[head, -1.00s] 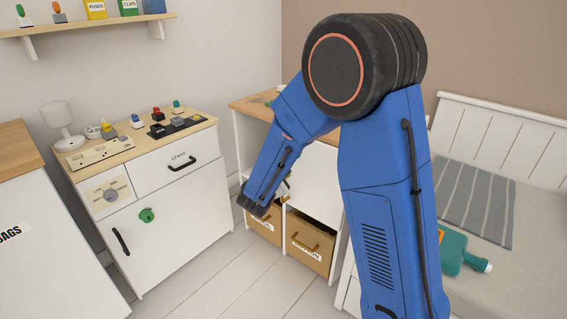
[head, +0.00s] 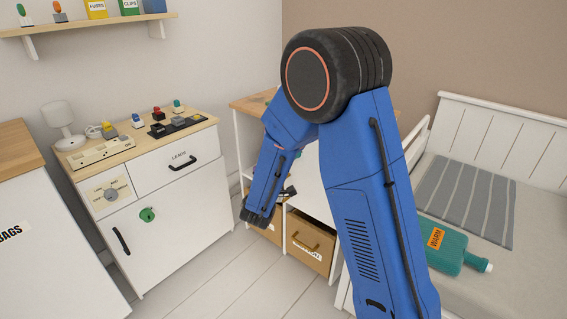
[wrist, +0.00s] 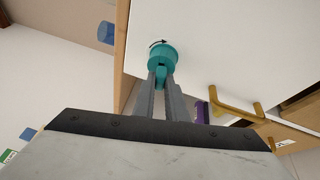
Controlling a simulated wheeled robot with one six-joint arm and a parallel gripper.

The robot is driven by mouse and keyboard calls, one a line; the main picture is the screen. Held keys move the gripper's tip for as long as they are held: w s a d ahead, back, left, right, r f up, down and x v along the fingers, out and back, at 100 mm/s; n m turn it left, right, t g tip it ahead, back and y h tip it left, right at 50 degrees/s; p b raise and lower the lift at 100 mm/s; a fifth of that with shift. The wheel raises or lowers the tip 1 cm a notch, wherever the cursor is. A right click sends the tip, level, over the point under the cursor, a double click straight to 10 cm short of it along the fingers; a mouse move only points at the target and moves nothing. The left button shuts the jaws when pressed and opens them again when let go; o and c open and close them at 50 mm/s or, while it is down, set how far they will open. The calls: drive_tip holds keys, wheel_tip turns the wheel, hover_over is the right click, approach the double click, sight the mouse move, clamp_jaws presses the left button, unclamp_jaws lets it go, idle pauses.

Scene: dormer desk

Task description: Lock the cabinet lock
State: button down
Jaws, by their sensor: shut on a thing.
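A teal round lock knob (wrist: 162,52) sits on a white panel in the wrist view, with a dark curved arrow printed above it. My gripper (wrist: 161,78) is shut on the narrow grip of this teal lock, one finger on each side. In the head view my arm hides this lock and most of the white panel (head: 309,187) of the far unit. A separate green round lock (head: 147,214) is on the door of the white cabinet (head: 185,235) at the left, apart from my gripper.
Basket drawers (head: 309,243) with brass handles sit low in the far unit; a brass handle (wrist: 236,108) is close right of my fingers. A bed with a teal bottle (head: 445,245) stands at the right. The floor (head: 235,275) in front is clear.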

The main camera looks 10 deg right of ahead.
drive_tip(key=shift+m, duration=0.4)
drive_tip(key=c, duration=1.7)
unclamp_jaws()
drive_tip(key=shift+a, duration=0.1)
